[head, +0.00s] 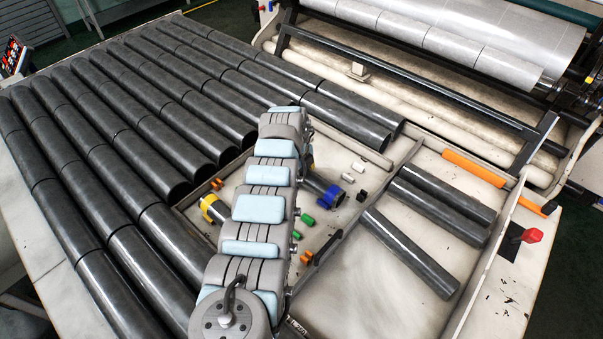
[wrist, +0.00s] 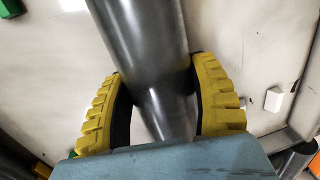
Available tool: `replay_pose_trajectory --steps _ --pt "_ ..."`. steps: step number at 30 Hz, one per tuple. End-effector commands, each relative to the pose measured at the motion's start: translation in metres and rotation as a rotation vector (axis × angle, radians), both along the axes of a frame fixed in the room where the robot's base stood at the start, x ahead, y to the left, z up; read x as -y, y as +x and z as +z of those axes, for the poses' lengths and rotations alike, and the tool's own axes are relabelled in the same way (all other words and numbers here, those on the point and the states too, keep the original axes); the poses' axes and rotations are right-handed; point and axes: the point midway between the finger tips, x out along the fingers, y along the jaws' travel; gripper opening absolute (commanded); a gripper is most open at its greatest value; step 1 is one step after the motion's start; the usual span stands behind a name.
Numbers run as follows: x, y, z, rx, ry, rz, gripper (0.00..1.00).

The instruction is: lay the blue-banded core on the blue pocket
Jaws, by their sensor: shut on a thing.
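The blue-banded core (head: 316,184) is a dark tube that sticks out to the right from behind my arm in the head view. A blue ring (head: 334,196) shows at its right end. In the wrist view my gripper (wrist: 158,75) has its yellow ribbed fingers on both sides of a dark core (wrist: 145,40), shut on it. No band shows on the core there. My arm hides most of the gripper in the head view. A small blue piece (head: 322,203) lies by the ring; I cannot tell whether it belongs to the blue pocket.
Small green pieces (head: 308,220), orange pieces (head: 305,258) and white pieces (head: 347,178) lie in the tray. Several dark rollers (head: 130,130) fill the left. Loose dark tubes (head: 410,253) lie at right; the floor in front is bare.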

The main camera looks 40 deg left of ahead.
Motion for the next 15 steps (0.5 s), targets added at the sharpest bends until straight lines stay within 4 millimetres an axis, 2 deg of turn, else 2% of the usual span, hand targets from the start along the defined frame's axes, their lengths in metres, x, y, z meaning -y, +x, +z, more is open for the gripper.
replay_pose_trajectory --steps 4,5,7,8,15 --pt "-0.0001 0.0003 -0.0044 0.001 0.001 0.0 0.21" --pt "-0.0002 0.0004 -0.0034 0.001 0.001 0.0 0.67" --pt "-0.0002 0.0005 -0.0028 0.001 0.001 0.0 0.88" --pt "-0.0002 0.0004 -0.0028 0.001 0.001 0.0 0.92" --pt "-0.0001 0.0002 -0.0032 0.001 0.0 0.0 0.92"
